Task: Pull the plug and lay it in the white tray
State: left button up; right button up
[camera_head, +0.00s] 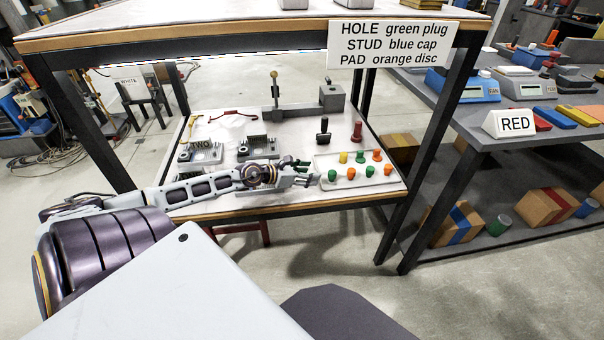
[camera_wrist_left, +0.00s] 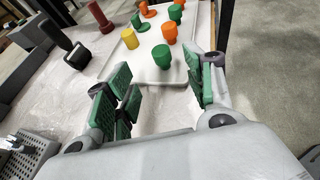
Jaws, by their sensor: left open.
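The white tray (camera_head: 376,181) lies at the right of the shelf under the sign. Green, yellow and orange pieces stand on it, among them a near green plug (camera_head: 332,175), seen as the green piece (camera_wrist_left: 162,56) in the wrist view. My left gripper (camera_head: 308,171) is open and empty at the tray's left edge; its green-padded fingers (camera_wrist_left: 162,80) are apart, short of that green plug. Left of the gripper are two grey fixtures, one marked TWO (camera_head: 201,152) and one dark-topped (camera_head: 257,148). I cannot tell whether a plug sits in either. My right gripper is not in view.
A black knob (camera_head: 323,131) and a red peg (camera_head: 357,131) stand behind the tray. A grey block with a lever (camera_head: 275,98) is at the back. The upper tabletop (camera_head: 200,17) and dark table legs frame the shelf. The sign (camera_head: 392,45) hangs above.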

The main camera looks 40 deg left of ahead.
pick_arm(q)
jog(key=shift+v, duration=1.25)
jog(key=shift+s+a, duration=0.1)
dwell(0.8)
